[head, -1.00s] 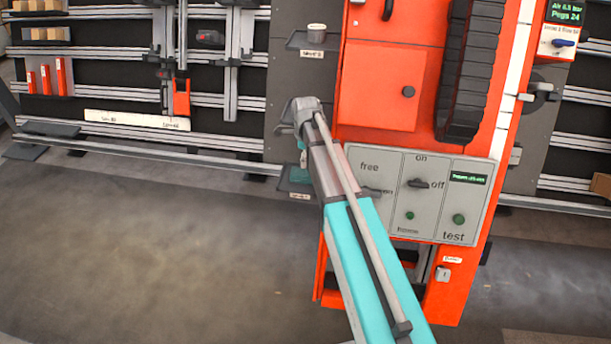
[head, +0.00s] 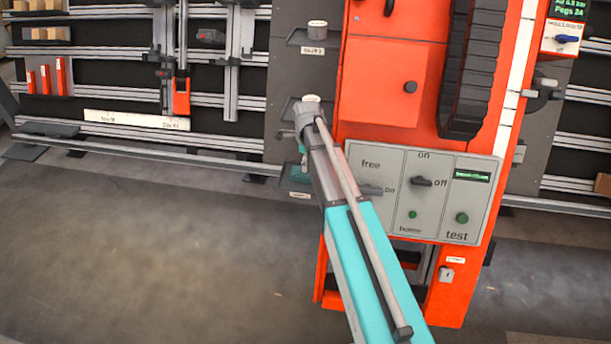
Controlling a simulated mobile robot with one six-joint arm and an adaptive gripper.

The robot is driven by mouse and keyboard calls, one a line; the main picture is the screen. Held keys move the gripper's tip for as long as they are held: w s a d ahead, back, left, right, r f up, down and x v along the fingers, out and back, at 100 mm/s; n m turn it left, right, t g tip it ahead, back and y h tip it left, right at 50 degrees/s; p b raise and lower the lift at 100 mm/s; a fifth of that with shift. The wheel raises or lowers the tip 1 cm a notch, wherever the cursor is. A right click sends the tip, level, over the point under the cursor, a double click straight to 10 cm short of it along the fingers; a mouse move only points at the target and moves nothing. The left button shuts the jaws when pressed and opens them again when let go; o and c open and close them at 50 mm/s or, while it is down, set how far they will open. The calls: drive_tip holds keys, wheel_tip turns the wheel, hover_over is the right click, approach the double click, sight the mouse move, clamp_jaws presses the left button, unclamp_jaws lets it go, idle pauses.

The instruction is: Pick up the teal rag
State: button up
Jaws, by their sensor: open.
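A teal patch, which looks like the teal rag (head: 299,174), lies on the lowest small shelf on the grey panel left of the orange machine. My arm covers part of it. My arm reaches forward from the bottom of the head view, and its wrist is in front of the shelves. My gripper (head: 303,157) hangs below the wrist, small and mostly hidden, just above the teal patch. It is open. I cannot tell whether it touches the rag.
The orange machine with its grey switch panel (head: 437,228) stands close to the right of my arm. Open floor (head: 150,250) lies to the left.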

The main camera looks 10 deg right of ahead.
drive_tip(key=shift+f, duration=0.2)
drive_tip(key=f+b, duration=0.5)
drive_tip(key=shift+s+d, duration=0.1)
drive_tip(key=shift+s, duration=0.15)
drive_tip(key=shift+r, duration=0.1)
idle(0.4)
drive_tip(key=c, duration=0.9)
drive_tip(key=shift+r, duration=0.1)
drive_tip(key=shift+w+a+r+p, duration=0.1)
drive_tip(key=shift+a+r+p, duration=0.1)
drive_tip(key=shift+r+p, duration=0.5)
wheel_tip(320, 180, up, 6)
drive_tip(key=p, duration=0.5)
drive_tip(key=shift+f+p, duration=0.25)
drive_tip(key=shift+p, duration=0.05)
drive_tip(key=shift+w+a+r, duration=0.1)
drive_tip(key=shift+a+r, duration=0.05)
drive_tip(key=w+a, duration=0.2)
drive_tip(key=a, duration=0.4)
drive_tip(key=w+a, duration=0.2)
drive_tip(key=a, duration=0.4)
drive_tip(key=w+a, duration=0.3)
drive_tip(key=a, duration=0.2)
drive_tip(key=shift+w+a+f, duration=0.1)
drive_tip(key=shift+a+f, duration=0.1)
drive_tip(key=shift+a, duration=0.2)
